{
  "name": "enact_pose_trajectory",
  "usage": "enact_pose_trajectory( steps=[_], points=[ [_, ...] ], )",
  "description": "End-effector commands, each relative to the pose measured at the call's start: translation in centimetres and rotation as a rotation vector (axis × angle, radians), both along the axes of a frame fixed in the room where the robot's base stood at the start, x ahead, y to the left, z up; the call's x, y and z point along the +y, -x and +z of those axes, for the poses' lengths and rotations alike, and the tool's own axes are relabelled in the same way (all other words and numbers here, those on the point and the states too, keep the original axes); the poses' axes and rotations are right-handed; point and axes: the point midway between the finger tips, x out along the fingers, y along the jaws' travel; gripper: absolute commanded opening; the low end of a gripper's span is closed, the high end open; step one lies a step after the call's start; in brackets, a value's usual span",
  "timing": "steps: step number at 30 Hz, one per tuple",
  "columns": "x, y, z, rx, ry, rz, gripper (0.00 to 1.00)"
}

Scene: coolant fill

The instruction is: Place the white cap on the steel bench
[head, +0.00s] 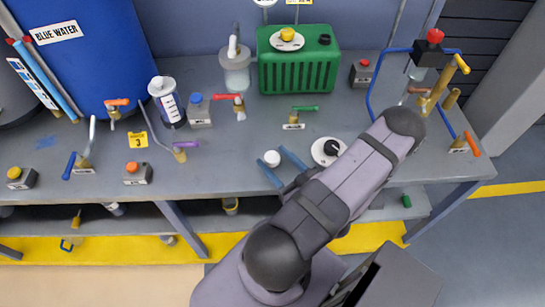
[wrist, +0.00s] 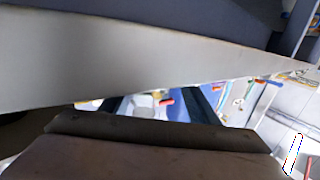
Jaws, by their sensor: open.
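A small round white cap (head: 272,158) is on or just above the steel bench (head: 345,105), near its front edge in the head view. My gripper (head: 270,156) reaches in from the front right with its two blue fingers spread apart. The cap lies between the fingertips, with a visible gap toward the right finger. I cannot tell whether the cap rests fully on the bench top. In the wrist view a pale band and a dark part fill most of the picture, and I cannot make out the cap there.
A white disc with a black knob (head: 327,150) is right of the fingers, close to my arm. Behind stand a green canister (head: 298,70), a clear jar (head: 236,72) and a syringe-like cylinder (head: 167,104). Bare bench lies left of the cap.

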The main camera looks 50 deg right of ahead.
Motion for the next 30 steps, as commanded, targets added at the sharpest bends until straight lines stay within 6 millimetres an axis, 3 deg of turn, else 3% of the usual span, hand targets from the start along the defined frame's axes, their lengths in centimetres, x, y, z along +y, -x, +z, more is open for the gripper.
enact_pose_trajectory(
  steps=[12, 30],
  points=[
    [0.7, 3.4, 0.1, -0.001, 0.001, -0.002, 0.55],
    [0.8, 3.7, 0.3, 0.002, 0.003, 0.002, 0.55]
  ],
)
